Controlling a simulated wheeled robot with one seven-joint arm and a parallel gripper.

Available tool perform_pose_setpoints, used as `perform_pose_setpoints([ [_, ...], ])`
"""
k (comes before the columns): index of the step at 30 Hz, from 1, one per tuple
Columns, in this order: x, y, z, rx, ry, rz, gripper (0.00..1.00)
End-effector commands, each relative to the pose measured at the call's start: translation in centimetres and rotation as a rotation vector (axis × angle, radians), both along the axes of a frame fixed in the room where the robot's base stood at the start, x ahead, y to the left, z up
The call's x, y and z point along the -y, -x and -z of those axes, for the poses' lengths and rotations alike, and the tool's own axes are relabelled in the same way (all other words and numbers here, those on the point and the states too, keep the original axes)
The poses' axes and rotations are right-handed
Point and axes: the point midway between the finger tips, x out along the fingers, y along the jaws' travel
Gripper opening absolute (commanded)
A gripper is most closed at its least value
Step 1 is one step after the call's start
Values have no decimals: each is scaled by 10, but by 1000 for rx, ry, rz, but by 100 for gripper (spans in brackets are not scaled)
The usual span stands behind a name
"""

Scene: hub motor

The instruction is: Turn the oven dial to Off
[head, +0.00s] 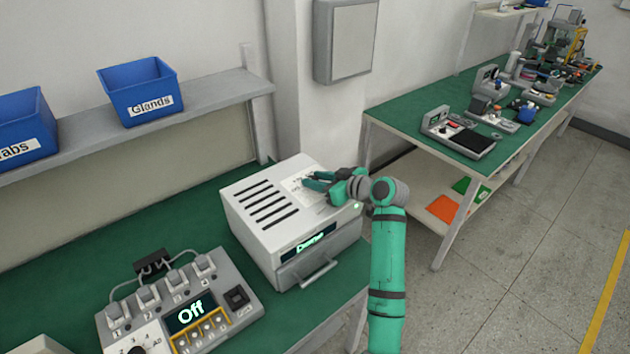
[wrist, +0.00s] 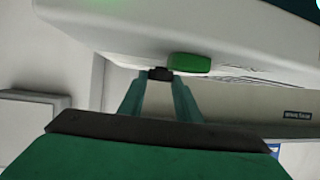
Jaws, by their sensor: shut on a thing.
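The oven (head: 290,205) is a white box with a slotted top, a front handle and a small lit display (head: 309,244) that seems to read "Done". My gripper (head: 312,180) reaches in from the right over the oven's top, at a pale printed label (head: 300,190). In the wrist view my gripper (wrist: 160,77) has its fingertips close together on a small dark knob, the dial (wrist: 160,73), at the oven's surface. The fingers mostly hide the dial in the head view, so its pointer and setting cannot be read. A green lit block (wrist: 189,63) sits beside the fingertips.
A grey control unit (head: 240,298) with its own white dial and an "Off" display (head: 190,310) stands in front of the oven, at left. Blue bins (head: 140,88) stand on the shelf behind. A second bench (head: 440,145) with devices is at right. Open floor lies at right.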

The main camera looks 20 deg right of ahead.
Motion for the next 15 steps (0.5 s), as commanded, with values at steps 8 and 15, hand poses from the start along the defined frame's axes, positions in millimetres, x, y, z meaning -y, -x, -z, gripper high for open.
perform_pose_setpoints([
  [8,3,-4,0,-3,-2,-244,8],
  [15,4,-6,0,-3,-2,-399,8],
])
